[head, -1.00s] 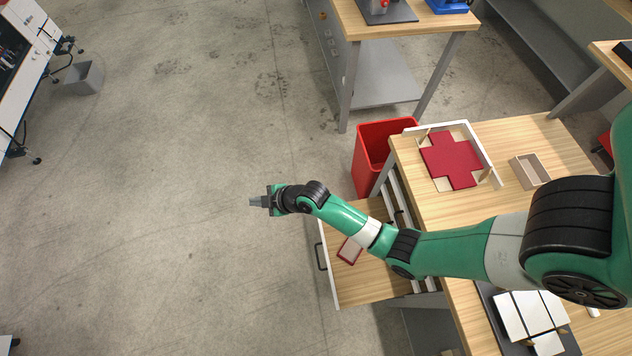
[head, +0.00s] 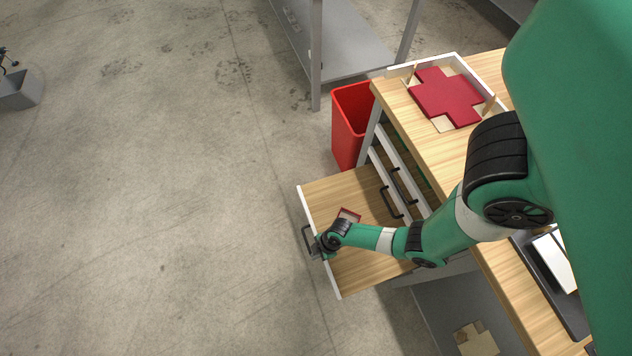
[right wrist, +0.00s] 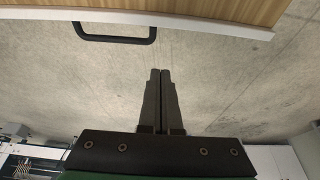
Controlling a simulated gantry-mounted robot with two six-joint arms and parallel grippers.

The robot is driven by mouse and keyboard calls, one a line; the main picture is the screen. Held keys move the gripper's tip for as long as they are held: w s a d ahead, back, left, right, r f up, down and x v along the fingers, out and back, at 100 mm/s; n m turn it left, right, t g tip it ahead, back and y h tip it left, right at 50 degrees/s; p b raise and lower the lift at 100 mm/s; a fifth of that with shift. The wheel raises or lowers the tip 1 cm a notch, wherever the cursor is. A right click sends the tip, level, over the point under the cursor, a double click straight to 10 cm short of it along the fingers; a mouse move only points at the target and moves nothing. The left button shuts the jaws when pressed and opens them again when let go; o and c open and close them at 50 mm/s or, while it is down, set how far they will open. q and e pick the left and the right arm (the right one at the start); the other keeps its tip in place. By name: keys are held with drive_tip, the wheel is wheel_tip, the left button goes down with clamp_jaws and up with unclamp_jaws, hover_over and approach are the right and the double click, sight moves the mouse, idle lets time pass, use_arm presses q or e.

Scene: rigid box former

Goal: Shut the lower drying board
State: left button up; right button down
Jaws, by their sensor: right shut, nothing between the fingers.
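The lower drying board (head: 370,272) is a wooden pull-out panel with a white front edge, standing far out from the workbench. A small red-edged piece (head: 349,215) lies on it, partly covered by my right arm. Its black handle (head: 308,241) is on the white front; the handle also shows in the right wrist view (right wrist: 115,39). My right gripper (head: 316,251) is shut and empty, close to the front edge by the handle. In the right wrist view the closed fingers (right wrist: 160,72) are beside the handle, apart from it. My left gripper is not in view.
Closed drawer fronts with black handles (head: 391,203) are set in the bench beside the board. A red bin (head: 347,125) stands behind it. A red cross-shaped blank (head: 446,97) lies on the bench top. The floor in front is clear.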

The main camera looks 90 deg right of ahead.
wheel_tip(320, 180, down, 6)
drive_tip(key=s+b, duration=0.1)
drive_tip(key=b, duration=0.2)
drive_tip(key=shift+s+d, duration=0.3)
drive_tip(key=shift+d, duration=0.1)
drive_tip(key=shift+s, duration=0.15)
